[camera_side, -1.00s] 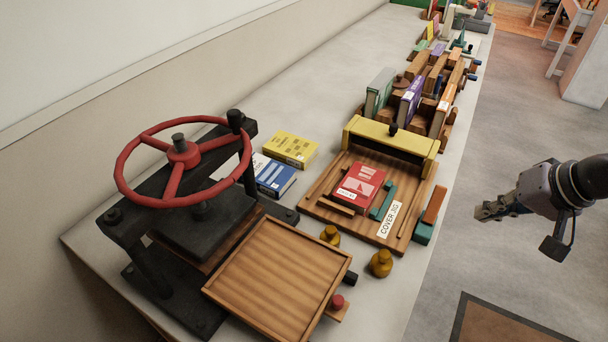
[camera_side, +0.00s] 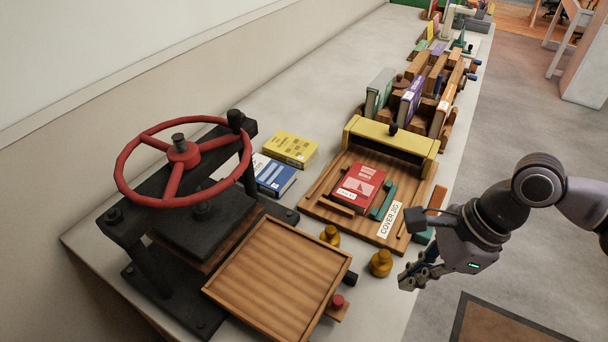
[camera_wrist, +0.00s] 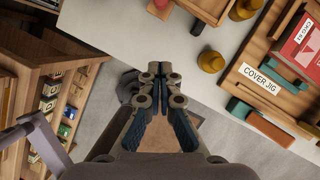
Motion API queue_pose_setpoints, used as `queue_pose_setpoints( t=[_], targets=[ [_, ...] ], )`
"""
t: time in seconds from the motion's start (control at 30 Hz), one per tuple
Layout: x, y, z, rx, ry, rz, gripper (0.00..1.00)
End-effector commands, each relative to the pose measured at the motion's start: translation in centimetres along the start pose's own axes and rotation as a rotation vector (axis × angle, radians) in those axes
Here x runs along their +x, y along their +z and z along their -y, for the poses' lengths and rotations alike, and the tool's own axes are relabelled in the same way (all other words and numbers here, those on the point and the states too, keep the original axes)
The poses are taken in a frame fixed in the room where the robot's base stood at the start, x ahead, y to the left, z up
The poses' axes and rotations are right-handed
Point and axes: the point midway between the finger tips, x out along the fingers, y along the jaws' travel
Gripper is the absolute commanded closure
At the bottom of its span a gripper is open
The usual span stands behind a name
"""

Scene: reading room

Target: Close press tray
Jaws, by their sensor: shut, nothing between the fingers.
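The press tray (camera_side: 276,272) is a shallow wooden tray that stands pulled out in front of the black press (camera_side: 190,225). A red knob (camera_side: 337,301) sits on a small wooden piece at its right edge, with a black peg (camera_side: 349,279) above it. The press has a red handwheel (camera_side: 182,155). My gripper (camera_side: 408,280) is shut and empty, just off the table's right edge, to the right of the tray and apart from it. In the wrist view my gripper (camera_wrist: 160,72) points at the table edge, and the red knob (camera_wrist: 160,5) shows at the top.
Brass weights (camera_side: 381,263) stand on the table between my gripper and the tray. The cover jig (camera_side: 390,219) holds a red book (camera_side: 358,187) behind them. A blue book (camera_side: 275,180) and a yellow book (camera_side: 290,150) lie near the press. Open floor lies at right.

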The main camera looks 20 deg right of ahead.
Motion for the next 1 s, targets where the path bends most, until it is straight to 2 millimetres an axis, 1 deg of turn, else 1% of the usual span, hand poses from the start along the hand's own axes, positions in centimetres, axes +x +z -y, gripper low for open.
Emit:
queue_pose_setpoints(
  t=[0.17,0.27,1.0],
  targets=[
    [0.9,0.1,0.0,0.005,0.001,0.000,1.00],
    [1.9,0.1,0.0,0.005,0.001,0.000,1.00],
    [9.6,0.1,0.0,0.003,0.000,0.000,1.00]
  ],
)
